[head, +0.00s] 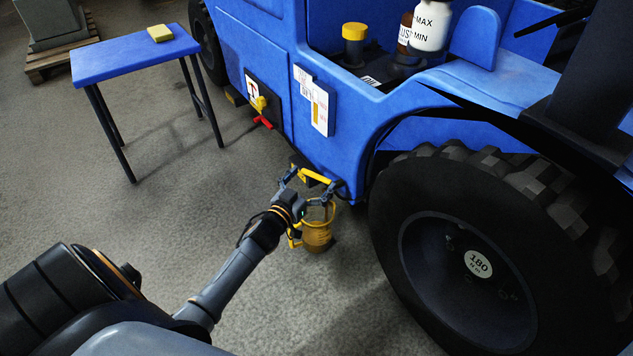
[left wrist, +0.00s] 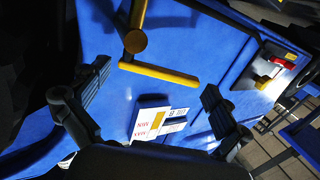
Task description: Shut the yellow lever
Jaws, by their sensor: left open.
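A yellow lever (head: 318,175) sits low on the blue vehicle's side panel, left of the big front wheel. In the left wrist view a yellow bar (left wrist: 158,74) lies crosswise between my fingers, beside a round yellow end with a rod going up (left wrist: 135,40). I cannot tell how these two parts join. My left gripper (head: 312,184) is open at the lever, with its fingers spread to either side; both fingers show in the left wrist view (left wrist: 155,82). It holds nothing. My gripper partly hides the lever in the head view. My right gripper is not in view.
A yellow valve with a red handle (head: 263,121) and a white label card (head: 314,103) are on the blue panel. A yellow container (head: 317,236) is below my left gripper. The tyre (head: 400,240) is close on the right. A blue table (head: 130,58) stands back left.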

